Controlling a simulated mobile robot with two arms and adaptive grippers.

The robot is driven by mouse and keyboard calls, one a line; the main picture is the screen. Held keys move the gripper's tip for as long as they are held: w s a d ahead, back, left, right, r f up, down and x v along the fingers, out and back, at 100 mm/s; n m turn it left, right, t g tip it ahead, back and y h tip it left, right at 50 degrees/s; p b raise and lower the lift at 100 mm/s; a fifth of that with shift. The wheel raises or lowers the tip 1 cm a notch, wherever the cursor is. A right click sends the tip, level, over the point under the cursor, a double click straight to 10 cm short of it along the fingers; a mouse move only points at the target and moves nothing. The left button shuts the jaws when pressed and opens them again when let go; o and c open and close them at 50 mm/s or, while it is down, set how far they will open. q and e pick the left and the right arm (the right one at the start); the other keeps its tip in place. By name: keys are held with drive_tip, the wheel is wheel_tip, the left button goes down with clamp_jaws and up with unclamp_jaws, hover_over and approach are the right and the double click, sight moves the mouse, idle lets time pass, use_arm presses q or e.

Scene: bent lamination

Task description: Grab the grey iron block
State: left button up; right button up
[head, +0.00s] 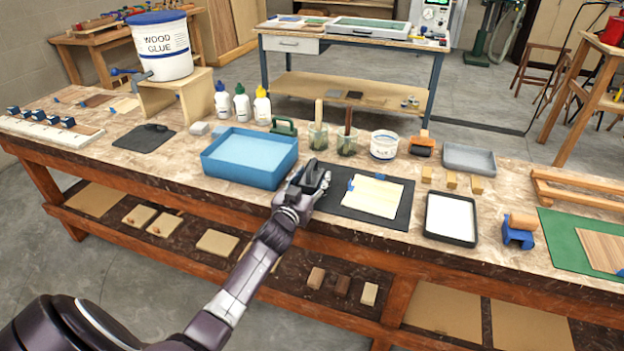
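A small light-grey block (197,128) lies on the bench top, left of the blue tub (250,157); it looks like the grey iron block, though its material cannot be told. My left gripper (312,174) is over the front of the bench, right of the blue tub and at the left edge of a black mat (396,214). It is well to the right of the block and apart from it. Its dark fingers blend together, so I cannot tell whether they are open or hold anything. My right gripper is not in view.
A wooden stand (190,90) bears a glue bucket (162,48) at the back left. A dark mat (143,139) lies left of the block.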

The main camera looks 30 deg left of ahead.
use_arm(q)
clamp_jaws()
drive_tip(key=shift+w+r, duration=0.1)
drive_tip(key=shift+r, duration=0.15)
drive_tip(key=shift+r, duration=0.1)
